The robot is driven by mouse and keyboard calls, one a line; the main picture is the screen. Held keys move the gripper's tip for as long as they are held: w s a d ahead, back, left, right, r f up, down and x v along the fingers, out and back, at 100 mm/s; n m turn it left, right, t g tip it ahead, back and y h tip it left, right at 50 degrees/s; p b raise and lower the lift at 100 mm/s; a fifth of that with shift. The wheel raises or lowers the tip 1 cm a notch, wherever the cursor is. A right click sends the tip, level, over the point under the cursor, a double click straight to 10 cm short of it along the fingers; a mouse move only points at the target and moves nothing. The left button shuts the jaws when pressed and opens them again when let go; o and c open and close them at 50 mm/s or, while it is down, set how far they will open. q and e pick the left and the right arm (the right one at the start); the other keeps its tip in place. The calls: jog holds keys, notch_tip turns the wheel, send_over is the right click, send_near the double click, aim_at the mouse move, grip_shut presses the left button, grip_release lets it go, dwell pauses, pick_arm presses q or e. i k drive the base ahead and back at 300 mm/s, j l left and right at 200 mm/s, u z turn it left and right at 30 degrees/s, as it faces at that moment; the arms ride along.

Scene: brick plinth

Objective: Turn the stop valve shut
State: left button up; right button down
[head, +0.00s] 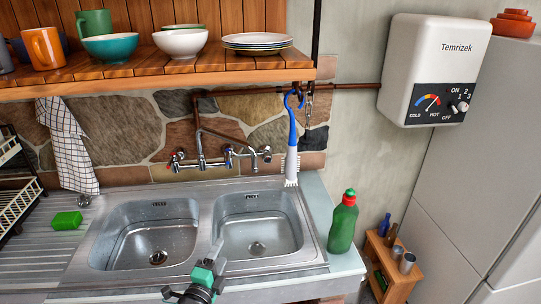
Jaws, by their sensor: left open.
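A metal wall tap (201,148) is fixed to the stone wall above the double sink. It has a red-marked handle (178,158) at its left and a blue-marked handle (229,154) near its right. A further small metal fitting (266,153) sits at the right end of the tap; I cannot tell for sure which of these is the stop valve, or how far it is turned. My left gripper (217,251) is open and empty over the front of the sink, well below and apart from the tap. My right gripper is out of view.
A blue-and-white brush (292,140) hangs just right of the tap. A green bottle (343,222) stands on the right counter and a green sponge (66,221) lies at the left. The wooden shelf (150,69) with dishes overhangs the tap. Both sink basins (258,224) are empty.

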aim_at(267, 158)
jog(key=i+l, duration=0.1)
jog(key=i, duration=0.3)
jog(key=i+l, duration=0.15)
jog(key=i, duration=0.25)
jog(key=i+l, duration=0.1)
jog(key=i, duration=0.35)
